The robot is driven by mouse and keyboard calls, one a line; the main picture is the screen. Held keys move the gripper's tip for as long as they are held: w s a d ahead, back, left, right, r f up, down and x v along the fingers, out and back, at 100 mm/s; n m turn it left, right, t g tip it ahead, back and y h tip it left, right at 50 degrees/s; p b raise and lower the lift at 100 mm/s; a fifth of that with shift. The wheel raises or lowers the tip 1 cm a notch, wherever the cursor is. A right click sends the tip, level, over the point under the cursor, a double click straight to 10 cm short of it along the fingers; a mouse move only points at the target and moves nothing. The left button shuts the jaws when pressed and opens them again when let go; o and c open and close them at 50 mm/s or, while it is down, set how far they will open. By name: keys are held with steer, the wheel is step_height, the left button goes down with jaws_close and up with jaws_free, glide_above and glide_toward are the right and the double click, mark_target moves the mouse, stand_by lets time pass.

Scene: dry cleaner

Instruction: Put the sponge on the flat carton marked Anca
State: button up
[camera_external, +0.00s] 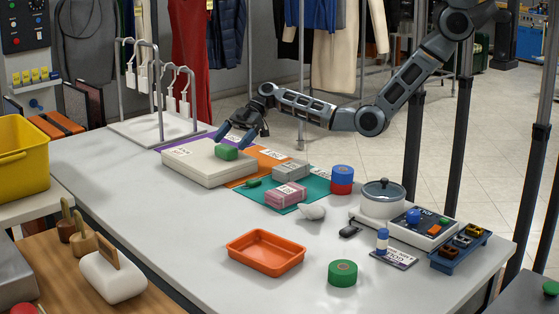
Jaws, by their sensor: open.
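A green block (227,152), which looks like the sponge, lies on top of a large flat cream carton (197,170) at the back left of the table. The carton bears a small label on its top, too small to read for certain. My gripper (235,139) is open just behind and above the green block, with its dark blue fingers apart and pointing down toward the carton. I cannot tell whether a finger touches the block. A grey box (291,169) and a pink box (286,195), both with labels, stand further right.
Purple, orange (262,161) and teal (265,192) mats lie under the boxes. A hanger rack (161,112) stands behind left. An orange tray (266,252), green roll (342,273), blue-and-red rolls (341,179) and a lidded pot (383,198) share the table. The front left tabletop is clear.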

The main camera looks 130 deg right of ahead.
steer(key=b+v, duration=0.1)
steer(key=v, duration=1)
